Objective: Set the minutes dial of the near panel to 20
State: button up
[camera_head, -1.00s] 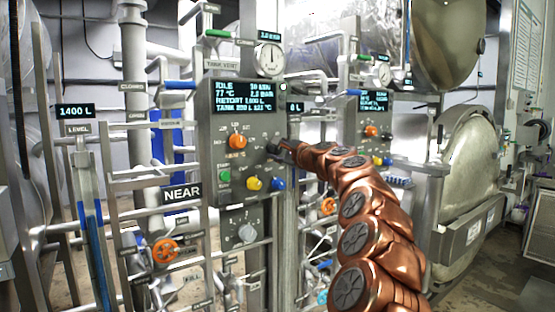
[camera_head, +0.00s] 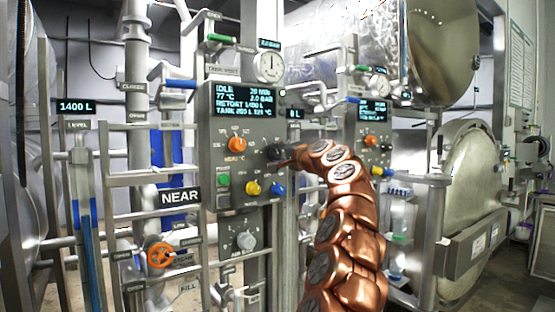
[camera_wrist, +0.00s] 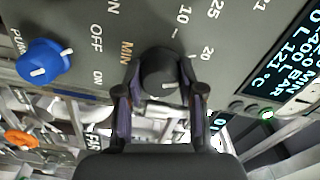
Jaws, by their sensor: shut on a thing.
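The near panel (camera_head: 218,130) faces me, with the NEAR sign (camera_head: 181,195) at its lower left. Its screen (camera_head: 245,99) reads IDLE, 20 MIN. The minutes dial (camera_head: 274,151) is the black knob at the panel's right side. My gripper (camera_head: 287,157) reaches it from the right. In the wrist view the dial (camera_wrist: 158,70) sits between the two fingers of my gripper (camera_wrist: 160,80), which is shut on it. A short white mark shows on the dial's lower right. The labels 10, 20 and 25 are readable around it; the fingers hide part of the scale.
An orange selector (camera_head: 237,144), a green button (camera_head: 223,180), a yellow knob (camera_head: 253,188) and a blue knob (camera_head: 278,189) sit close to the dial. A grey knob (camera_head: 245,240) is below. A second panel (camera_head: 373,140) stands behind, to the right. Pipes surround the panel.

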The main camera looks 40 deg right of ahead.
jog(key=shift+n, duration=0.3)
jog(key=o, duration=1.1)
jog(key=shift+o, duration=0.2)
jog(key=shift+s, duration=0.15)
